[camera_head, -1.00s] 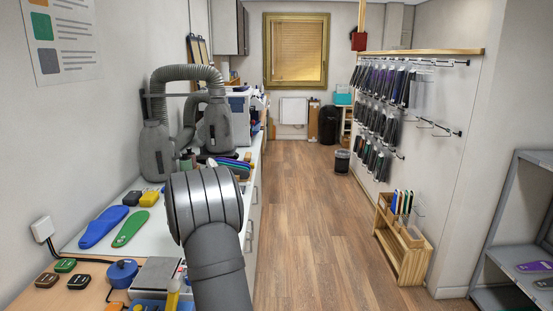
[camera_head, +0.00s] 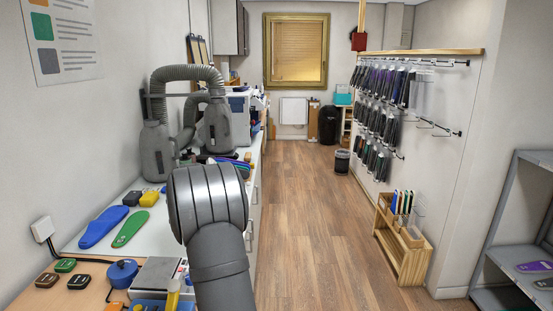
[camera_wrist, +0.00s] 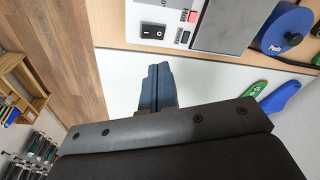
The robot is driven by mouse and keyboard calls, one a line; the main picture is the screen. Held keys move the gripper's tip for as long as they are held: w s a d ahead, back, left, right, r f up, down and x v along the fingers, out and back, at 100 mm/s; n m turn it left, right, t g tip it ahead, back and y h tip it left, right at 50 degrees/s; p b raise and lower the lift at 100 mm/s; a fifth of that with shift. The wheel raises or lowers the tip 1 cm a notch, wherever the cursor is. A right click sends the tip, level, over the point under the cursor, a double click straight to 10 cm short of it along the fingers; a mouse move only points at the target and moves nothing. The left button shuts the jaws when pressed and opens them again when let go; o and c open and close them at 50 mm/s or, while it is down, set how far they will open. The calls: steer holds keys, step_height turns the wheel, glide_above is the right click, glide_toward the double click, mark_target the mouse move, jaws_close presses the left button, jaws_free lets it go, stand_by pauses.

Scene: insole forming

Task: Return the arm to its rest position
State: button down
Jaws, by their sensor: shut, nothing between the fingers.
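My gripper (camera_wrist: 157,88) shows in the wrist view as two blue-grey fingers pressed together, shut with nothing between them. It hangs above a white worktop (camera_wrist: 112,72), apart from the things there. In the head view my arm's grey links cover the lower middle, and the gripper is hidden behind them. A blue insole (camera_head: 102,227) and a green insole (camera_head: 130,229) lie on the white top left of my arm. Both also show at the right of the wrist view.
A grey machine with a rocker switch (camera_wrist: 153,31) and a blue round pad (camera_wrist: 287,30) stand by the worktop. Hosed grey machines (camera_head: 156,150) stand farther along the bench. A wooden rack (camera_head: 403,250) stands right. The wooden floor (camera_head: 310,220) between is clear.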

steer(key=d+r+m+g+y, duration=0.1)
steer(key=d+m, duration=0.5)
steer(key=m, duration=0.8)
steer(key=shift+d+r+y, duration=0.3)
steer(key=shift+r+y, duration=0.6)
steer(key=shift+r, duration=0.15)
steer(key=a+f+n+h, duration=0.2)
steer(key=a+n, duration=0.3)
steer(key=n, duration=0.6)
steer(key=shift+a+f+n+t, duration=0.25)
steer(key=shift+f+n+t, duration=0.05)
steer(key=shift+f+t, duration=0.1)
